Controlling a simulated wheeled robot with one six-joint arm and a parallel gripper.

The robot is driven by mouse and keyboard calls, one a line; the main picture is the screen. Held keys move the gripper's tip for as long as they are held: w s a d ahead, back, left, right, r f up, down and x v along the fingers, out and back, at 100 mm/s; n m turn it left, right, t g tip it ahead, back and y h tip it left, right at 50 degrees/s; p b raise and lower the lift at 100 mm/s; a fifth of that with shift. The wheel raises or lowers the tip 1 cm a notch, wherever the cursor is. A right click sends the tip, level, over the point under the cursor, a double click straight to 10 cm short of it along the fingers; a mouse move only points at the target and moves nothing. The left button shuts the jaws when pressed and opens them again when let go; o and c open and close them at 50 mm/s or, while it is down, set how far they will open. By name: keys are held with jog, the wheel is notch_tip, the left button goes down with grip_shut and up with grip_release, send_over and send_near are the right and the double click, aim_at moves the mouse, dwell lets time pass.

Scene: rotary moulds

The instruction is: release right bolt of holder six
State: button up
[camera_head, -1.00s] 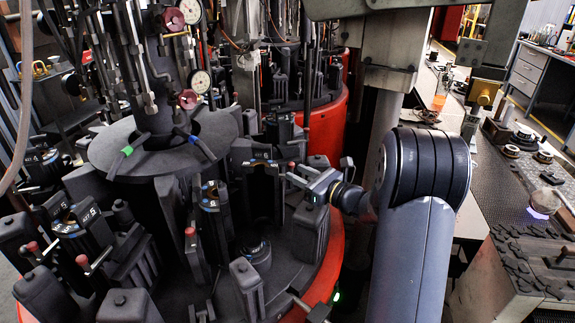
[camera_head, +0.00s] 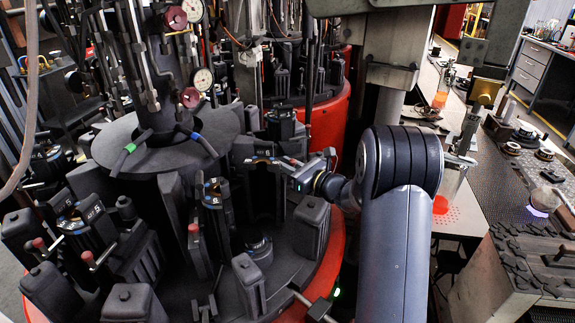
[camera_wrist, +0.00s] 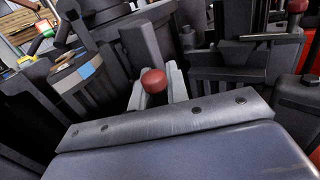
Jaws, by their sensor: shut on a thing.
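My gripper (camera_head: 285,163) is at the right side of a dark mould holder (camera_head: 262,165) on the round table. Its number is not readable here. In the wrist view the red knob of a bolt (camera_wrist: 153,81) is between the two light grey fingers of my gripper (camera_wrist: 156,92), which is shut on it. The bolt's shaft below the knob is hidden by my gripper's body. In the head view the knob is hidden or too small to tell. A holder with a blue mark (camera_wrist: 85,72) is to the left in the wrist view.
Neighbouring holders stand close by, one with a blue-marked top (camera_head: 213,193) and one marked 5 (camera_head: 80,215). Other red-knobbed bolts (camera_head: 193,229) stick up to the left. A dark block (camera_head: 311,225) stands just below my gripper. Hanging rods and gauges (camera_head: 201,79) are above left.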

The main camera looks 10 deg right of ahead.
grip_shut()
jog(key=shift+r, duration=0.1)
jog(key=shift+d, duration=0.15)
jog(key=d, duration=0.1)
jog(key=s+d+b, duration=0.1)
jog(key=d, duration=0.1)
jog(key=shift+r, duration=0.1)
jog(key=shift+o, duration=0.8)
grip_release()
jog(key=o, duration=0.4)
jog(key=shift+d, duration=0.1)
